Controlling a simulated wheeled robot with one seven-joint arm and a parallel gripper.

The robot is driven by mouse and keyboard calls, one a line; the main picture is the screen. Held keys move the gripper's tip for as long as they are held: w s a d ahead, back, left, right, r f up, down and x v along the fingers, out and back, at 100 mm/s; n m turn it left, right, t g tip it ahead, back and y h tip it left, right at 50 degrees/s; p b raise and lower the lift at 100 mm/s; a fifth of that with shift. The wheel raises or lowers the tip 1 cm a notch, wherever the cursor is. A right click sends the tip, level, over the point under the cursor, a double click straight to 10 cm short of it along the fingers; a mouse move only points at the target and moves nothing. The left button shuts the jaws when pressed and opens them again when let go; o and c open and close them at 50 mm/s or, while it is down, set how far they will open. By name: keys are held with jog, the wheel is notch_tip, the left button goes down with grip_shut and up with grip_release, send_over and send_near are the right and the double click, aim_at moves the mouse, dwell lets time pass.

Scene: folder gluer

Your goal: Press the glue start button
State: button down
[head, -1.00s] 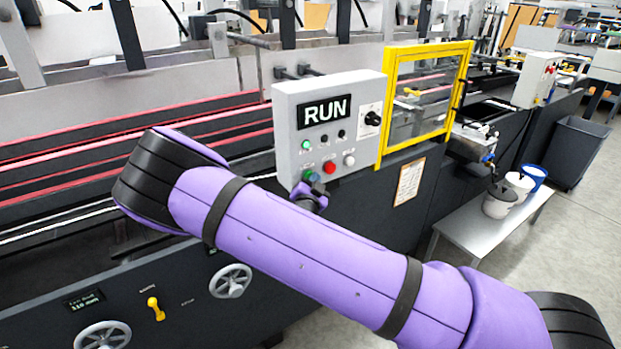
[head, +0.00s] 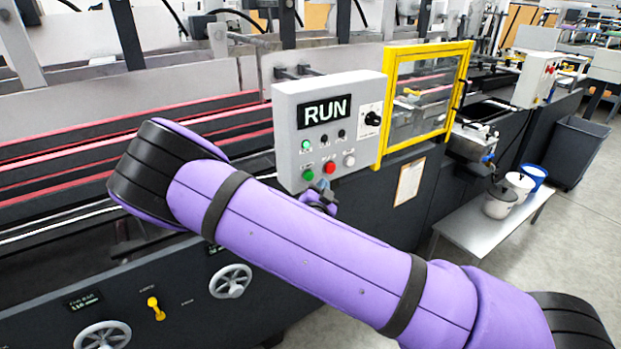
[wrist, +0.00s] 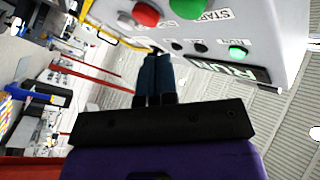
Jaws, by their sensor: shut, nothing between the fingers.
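The grey control box (head: 290,139) carries a RUN display (head: 325,111) and rows of buttons. The lower row has a green button (head: 308,174), a red button (head: 329,167) and a white button (head: 349,160). In the wrist view, the green button (wrist: 188,7) has a label reading START beside it, and the red button (wrist: 146,13) is next to it. I cannot read a glue label on any button. My gripper (head: 324,190) is just below the lower row, under the red button. In the wrist view its fingers (wrist: 154,62) are together and empty, apart from the buttons.
A green lamp (head: 306,145) is lit on the box. A yellow-framed guard (head: 385,110) stands right of the box. Another control box (head: 535,80) is farther right. A low bench (head: 465,232) with pots (head: 498,203) stands in front of the machine.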

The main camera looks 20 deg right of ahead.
jog(key=shift+s+d, duration=0.25)
jog(key=shift+s, duration=0.4)
jog(key=shift+s+d, duration=0.2)
jog(key=shift+s, duration=0.45)
jog(key=shift+d, duration=0.1)
jog(key=s+r+n+g+y, duration=0.2)
jog(key=s+r+g+y, duration=0.15)
jog(key=r, duration=0.35)
jog(key=s+d+r+n+g+y, duration=0.1)
jog(key=s+r+n+g+y, duration=0.15)
jog(key=s+r, duration=0.35)
jog(key=s+r+n+g+y, duration=0.1)
jog(key=s+r+g+y, duration=0.25)
jog(key=r, duration=0.45)
jog(key=s+d+r+n+g, duration=0.1)
jog(key=s+r+n, duration=0.1)
jog(key=s, duration=0.5)
jog(key=s+d+r+n, duration=0.2)
jog(key=s+r+n, duration=0.1)
jog(key=s, duration=0.5)
jog(key=s+d+r+n+g, duration=0.1)
jog(key=s+d+r+n, duration=0.1)
jog(key=s+r, duration=0.3)
jog(key=shift+s+d+g+h, duration=0.15)
jog(key=shift+s+g+h, duration=0.2)
jog(key=shift+s, duration=0.85)
